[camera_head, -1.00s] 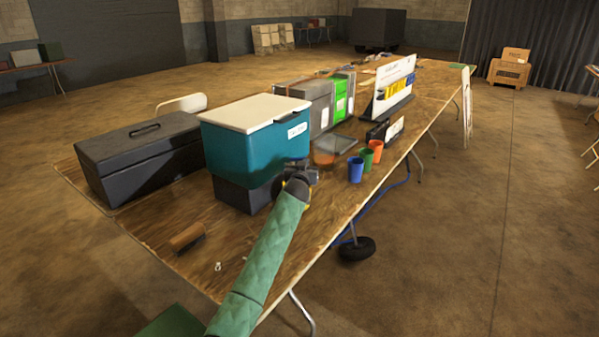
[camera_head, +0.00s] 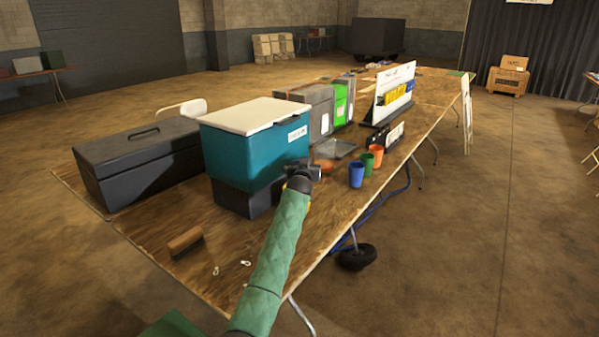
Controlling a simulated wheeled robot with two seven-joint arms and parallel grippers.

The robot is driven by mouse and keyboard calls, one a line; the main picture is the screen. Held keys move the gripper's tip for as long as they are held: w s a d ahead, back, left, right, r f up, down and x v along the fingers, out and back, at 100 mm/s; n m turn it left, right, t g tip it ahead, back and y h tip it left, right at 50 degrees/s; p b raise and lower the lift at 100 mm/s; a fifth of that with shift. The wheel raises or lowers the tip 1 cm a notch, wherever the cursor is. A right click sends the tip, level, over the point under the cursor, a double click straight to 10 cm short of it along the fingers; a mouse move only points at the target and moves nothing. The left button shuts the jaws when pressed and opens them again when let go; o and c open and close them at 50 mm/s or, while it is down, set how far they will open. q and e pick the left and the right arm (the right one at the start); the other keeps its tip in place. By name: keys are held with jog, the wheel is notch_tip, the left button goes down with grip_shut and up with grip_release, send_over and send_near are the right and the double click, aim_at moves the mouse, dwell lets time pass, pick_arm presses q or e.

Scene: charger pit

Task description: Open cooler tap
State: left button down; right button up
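The teal cooler (camera_head: 240,158) with a white lid (camera_head: 256,114) stands on a black base (camera_head: 236,199) on the wooden table. Its labelled side faces right. I cannot make out the tap; the area low on the cooler's right side is partly covered by my gripper. My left arm, in a green sleeve, reaches up from the bottom. Its dark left gripper (camera_head: 314,170) is at the cooler's lower right corner. The fingers are too small and dark to tell whether they are open or touching anything. My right gripper is not in view.
Blue (camera_head: 356,175), green (camera_head: 367,163) and orange (camera_head: 376,155) cups stand right of the gripper near the table edge. A black toolbox (camera_head: 140,160) sits left of the cooler. A wooden-handled brush-like item (camera_head: 185,241) lies in front. The near table surface is mostly clear.

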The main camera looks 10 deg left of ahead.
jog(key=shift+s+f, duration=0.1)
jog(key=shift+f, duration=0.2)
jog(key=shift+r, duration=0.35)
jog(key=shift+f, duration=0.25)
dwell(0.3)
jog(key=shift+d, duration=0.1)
